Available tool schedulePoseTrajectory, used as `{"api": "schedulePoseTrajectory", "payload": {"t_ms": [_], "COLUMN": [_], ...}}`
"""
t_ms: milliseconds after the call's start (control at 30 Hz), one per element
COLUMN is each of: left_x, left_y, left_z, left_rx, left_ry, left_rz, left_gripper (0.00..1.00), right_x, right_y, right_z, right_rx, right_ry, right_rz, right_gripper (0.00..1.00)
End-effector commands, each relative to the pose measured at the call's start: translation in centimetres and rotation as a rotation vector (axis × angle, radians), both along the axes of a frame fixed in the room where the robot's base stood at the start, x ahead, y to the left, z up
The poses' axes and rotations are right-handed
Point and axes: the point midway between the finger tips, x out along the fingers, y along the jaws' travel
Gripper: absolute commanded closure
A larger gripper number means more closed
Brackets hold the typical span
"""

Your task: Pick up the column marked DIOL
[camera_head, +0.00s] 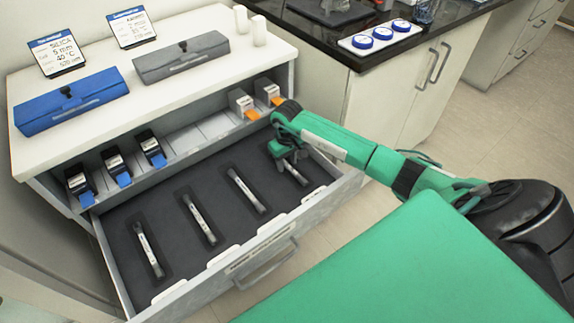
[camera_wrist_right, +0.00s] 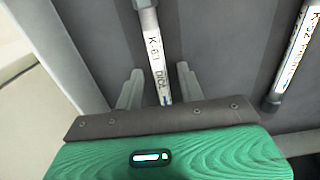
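The column marked DIOL (camera_wrist_right: 152,50) is a thin white-grey tube, labelled K-61 DIOL in the right wrist view. In the head view it is the rightmost column (camera_head: 295,173) in the open drawer, lying in a dark foam slot. My right gripper (camera_head: 288,153) is directly over it and hides its far end. In the wrist view the fingers of my right gripper (camera_wrist_right: 160,84) are apart, one on each side of the column, with gaps to it. A neighbouring column (camera_wrist_right: 295,55), marked K-62, lies to the right. My left gripper is not in view.
Other columns (camera_head: 247,191) lie in separate slots of the drawer (camera_head: 165,215). Boxes with blue or orange tabs (camera_head: 115,165) stand on the shelf behind. A blue case (camera_head: 70,103) and a grey case (camera_head: 180,57) are on the cabinet top. The drawer's front wall is close to my right gripper.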

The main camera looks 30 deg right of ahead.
Motion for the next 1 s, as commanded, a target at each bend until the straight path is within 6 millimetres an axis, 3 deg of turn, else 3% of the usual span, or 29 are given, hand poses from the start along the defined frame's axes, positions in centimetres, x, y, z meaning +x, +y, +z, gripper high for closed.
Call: {"api": "schedulePoseTrajectory", "payload": {"t_ms": [67, 267, 767, 1000], "left_x": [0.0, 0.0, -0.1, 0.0], "left_y": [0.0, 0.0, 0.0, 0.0], "left_z": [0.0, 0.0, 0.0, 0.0], "left_rx": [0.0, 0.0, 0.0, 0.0], "left_ry": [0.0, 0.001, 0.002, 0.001], "left_rz": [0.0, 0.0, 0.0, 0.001], "left_gripper": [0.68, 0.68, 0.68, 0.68], "right_x": [0.0, 0.0, 0.1, 0.2], "right_y": [0.0, 0.0, 0.0, -0.1], "right_z": [0.0, 0.1, 0.2, 2.0], "right_rx": [0.0, 0.0, 0.0, -0.002], "right_ry": [0.0, 0.0, -0.002, -0.005], "right_rz": [0.0, 0.0, 0.0, 0.001], "right_gripper": [0.61, 1.0, 1.0, 1.0]}}
